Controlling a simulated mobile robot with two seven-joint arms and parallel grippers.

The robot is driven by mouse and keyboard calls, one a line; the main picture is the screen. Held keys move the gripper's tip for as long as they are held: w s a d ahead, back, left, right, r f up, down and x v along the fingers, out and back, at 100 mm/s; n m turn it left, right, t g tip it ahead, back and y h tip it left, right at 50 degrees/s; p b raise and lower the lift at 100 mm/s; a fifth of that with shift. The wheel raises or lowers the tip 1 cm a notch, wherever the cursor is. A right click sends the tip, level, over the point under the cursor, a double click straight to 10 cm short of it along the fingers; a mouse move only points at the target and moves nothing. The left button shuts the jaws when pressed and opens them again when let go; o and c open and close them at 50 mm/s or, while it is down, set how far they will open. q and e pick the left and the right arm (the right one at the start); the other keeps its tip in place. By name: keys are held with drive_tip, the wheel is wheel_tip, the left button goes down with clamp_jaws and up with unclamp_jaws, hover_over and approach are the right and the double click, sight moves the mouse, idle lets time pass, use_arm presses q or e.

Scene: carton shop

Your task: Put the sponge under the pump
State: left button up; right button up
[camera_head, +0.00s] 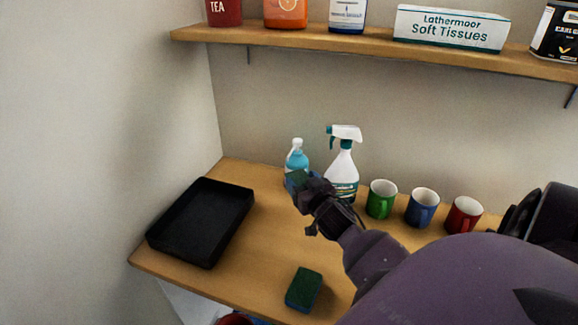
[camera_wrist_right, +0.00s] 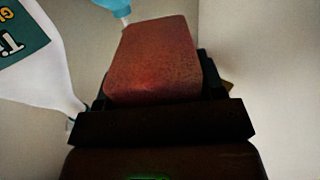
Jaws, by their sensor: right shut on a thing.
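The sponge and gripper hide the bottle's lower part. In the right wrist view the held sponge (camera_wrist_right: 153,60) looks reddish brown, with the bottle's light blue body (camera_wrist_right: 110,5) and white tip near its end. A second sponge (camera_head: 304,288), green over blue, lies at the table's front. My left gripper is out of view.
A white spray bottle (camera_head: 342,168) stands just right of the pump bottle. Green (camera_head: 380,199), blue (camera_head: 421,208) and red (camera_head: 463,215) mugs stand farther right. A black tray (camera_head: 203,222) lies at left. A shelf (camera_head: 300,37) with packages hangs above. The table's middle left is clear.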

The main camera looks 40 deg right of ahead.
drive_tip(key=p+x, duration=0.1)
drive_tip(key=x, duration=0.7)
drive_tip(key=shift+w+f+b, duration=0.1)
drive_tip(key=shift+f+b, duration=0.25)
drive_tip(key=o, duration=0.9)
approach(301, 180)
drive_tip(key=x, duration=0.5)
drive_tip(key=shift+w, duration=0.15)
